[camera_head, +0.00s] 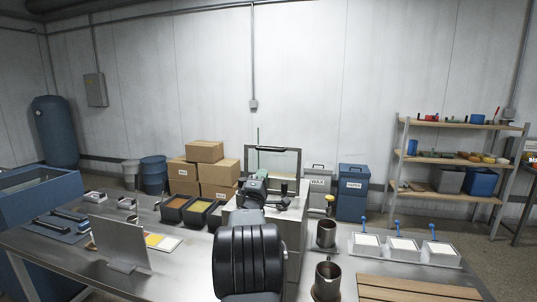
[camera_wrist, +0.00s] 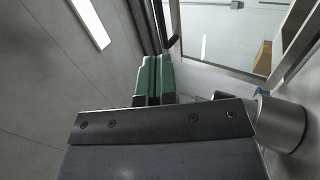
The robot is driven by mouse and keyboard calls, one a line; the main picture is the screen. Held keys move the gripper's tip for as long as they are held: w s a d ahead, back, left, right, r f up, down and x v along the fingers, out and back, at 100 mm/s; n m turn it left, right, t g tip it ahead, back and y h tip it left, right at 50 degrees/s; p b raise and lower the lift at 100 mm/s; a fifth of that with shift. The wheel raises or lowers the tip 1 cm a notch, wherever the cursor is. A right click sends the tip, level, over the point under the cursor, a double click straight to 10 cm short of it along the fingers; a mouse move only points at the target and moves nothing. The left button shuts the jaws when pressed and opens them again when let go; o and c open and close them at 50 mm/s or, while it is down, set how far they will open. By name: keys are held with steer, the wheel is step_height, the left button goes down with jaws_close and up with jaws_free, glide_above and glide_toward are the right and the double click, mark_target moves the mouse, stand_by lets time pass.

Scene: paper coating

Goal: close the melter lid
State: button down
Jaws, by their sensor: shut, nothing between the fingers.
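The melter (camera_head: 298,226) is a pale box on the middle of the steel table, partly hidden behind my dark arm. Its lid (camera_head: 285,165), a dark frame around a clear pane, stands raised at the back of the box, with a dark bar along its top edge. The lid's frame also seems to show in the wrist view (camera_wrist: 228,70), to the right of my fingers. My gripper has green fingers (camera_wrist: 152,62) that are shut and empty. In the head view my wrist is in front of the lid; whether the fingers touch it I cannot tell.
Two metal pitchers (camera_head: 326,234) and a rack of white trays with blue handles (camera_head: 404,262) stand to the right. Dark bins of orange and yellow material (camera_head: 174,211) stand to the left. Cardboard boxes (camera_head: 218,172) are behind. An upright metal plate (camera_head: 120,243) stands front left.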

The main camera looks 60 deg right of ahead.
mark_target(269, 156)
steer(key=p+x, duration=0.4)
steer(key=x, duration=0.6)
